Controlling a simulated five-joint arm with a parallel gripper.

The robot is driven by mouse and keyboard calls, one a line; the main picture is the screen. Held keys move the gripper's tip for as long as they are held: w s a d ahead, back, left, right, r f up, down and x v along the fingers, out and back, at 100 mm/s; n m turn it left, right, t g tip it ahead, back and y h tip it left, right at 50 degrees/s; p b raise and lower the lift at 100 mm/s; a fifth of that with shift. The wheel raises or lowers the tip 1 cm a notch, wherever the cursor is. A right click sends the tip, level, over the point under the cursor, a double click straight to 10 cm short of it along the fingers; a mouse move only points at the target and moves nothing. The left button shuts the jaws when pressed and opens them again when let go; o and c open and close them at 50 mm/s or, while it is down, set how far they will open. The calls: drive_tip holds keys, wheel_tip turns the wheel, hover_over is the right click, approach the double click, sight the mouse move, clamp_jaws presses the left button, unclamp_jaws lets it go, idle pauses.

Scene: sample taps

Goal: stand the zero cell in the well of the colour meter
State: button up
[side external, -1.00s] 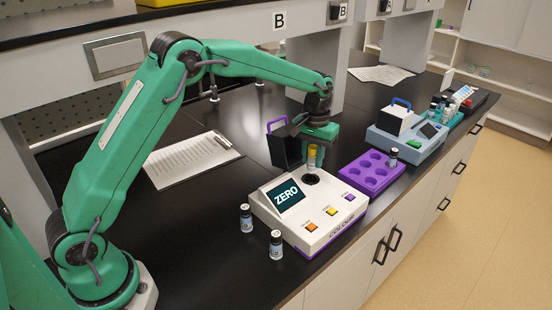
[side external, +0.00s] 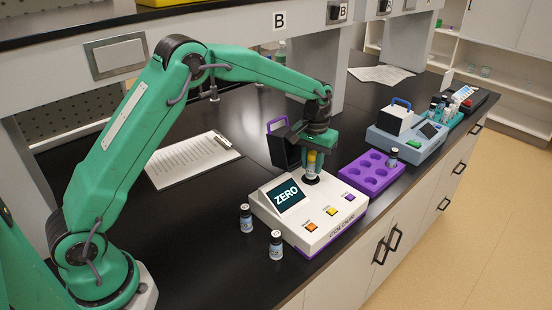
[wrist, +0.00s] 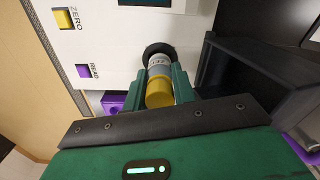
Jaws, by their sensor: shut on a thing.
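The zero cell (side external: 311,163), a small vial with a yellow cap, is between the fingers of my gripper (side external: 312,170), which is shut on it. The cell is upright, right at the well of the white colour meter (side external: 335,222). In the wrist view the yellow-capped cell (wrist: 159,84) sits between the green fingers (wrist: 160,88), its lower end at the dark ring of the well (wrist: 158,50). How deep it sits in the well I cannot tell. The meter's screen (side external: 286,196) reads ZERO.
A dark lid with a purple handle (side external: 283,145) stands open behind the well. A purple rack (side external: 370,174) with a vial (side external: 393,157) is to the right. A blue meter (side external: 408,138) is farther right.

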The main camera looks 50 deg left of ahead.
drive_tip(key=shift+f, duration=0.15)
drive_tip(key=shift+f, duration=0.5)
drive_tip(key=shift+f, duration=0.35)
idle(0.4)
drive_tip(key=shift+f, duration=0.45)
drive_tip(key=o, duration=1.5)
drive_tip(key=shift+r, duration=0.2)
